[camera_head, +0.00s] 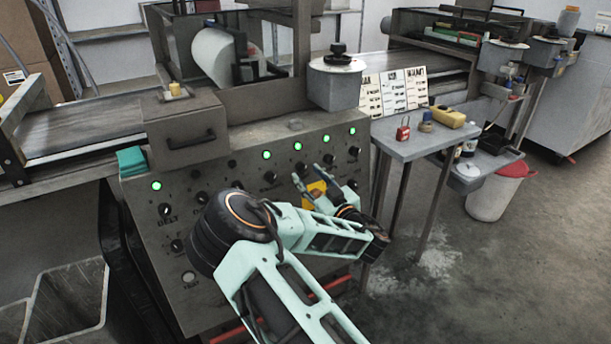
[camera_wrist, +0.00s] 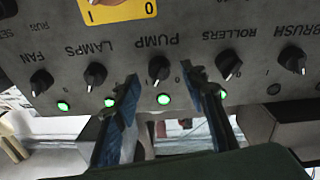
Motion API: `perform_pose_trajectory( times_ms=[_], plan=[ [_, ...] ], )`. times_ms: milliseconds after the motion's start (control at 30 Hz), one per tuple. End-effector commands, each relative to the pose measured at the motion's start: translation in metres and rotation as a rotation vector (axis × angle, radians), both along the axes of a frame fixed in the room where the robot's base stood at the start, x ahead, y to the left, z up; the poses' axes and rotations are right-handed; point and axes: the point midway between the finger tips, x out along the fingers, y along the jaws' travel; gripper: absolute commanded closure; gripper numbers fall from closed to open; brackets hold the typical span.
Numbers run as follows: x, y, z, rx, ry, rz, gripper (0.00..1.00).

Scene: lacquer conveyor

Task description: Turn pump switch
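The pump switch (camera_wrist: 159,68) is a black rotary knob under the upside-down label PUMP in the wrist view. A lit green lamp (camera_wrist: 163,99) belongs to its column. My gripper (camera_wrist: 161,88) is open, with one blue-faced finger on each side of the pump switch and a gap to the knob on both sides. I cannot tell whether the fingertips touch the panel. In the head view my gripper (camera_head: 311,178) is at the right part of the grey control panel (camera_head: 215,255). The exact angle of the knob's pointer is hard to read.
The lamps knob (camera_wrist: 95,75) and rollers knob (camera_wrist: 228,66) flank the pump switch closely. Fan and brush knobs lie further out. A yellow plate (camera_wrist: 118,9) is near the gripper. A small table (camera_head: 425,143) with a red padlock (camera_head: 403,131) stands right of the panel.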

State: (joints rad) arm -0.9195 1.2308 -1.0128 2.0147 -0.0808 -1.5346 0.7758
Motion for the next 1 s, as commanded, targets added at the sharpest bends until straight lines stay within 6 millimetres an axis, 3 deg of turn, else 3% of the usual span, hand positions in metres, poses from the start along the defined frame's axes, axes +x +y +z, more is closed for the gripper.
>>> perform_pose_trajectory(
  times_ms=[200,533,900,1000],
  plan=[
    [0.018,0.011,-0.001,-0.001,0.0,0.001,0.61],
    [0.021,0.012,0.0,0.0,0.001,-0.001,0.61],
    [0.02,0.012,0.0,0.0,0.0,-0.001,1.0],
    [0.02,0.012,0.0,0.0,0.0,-0.001,1.0]
  ],
)
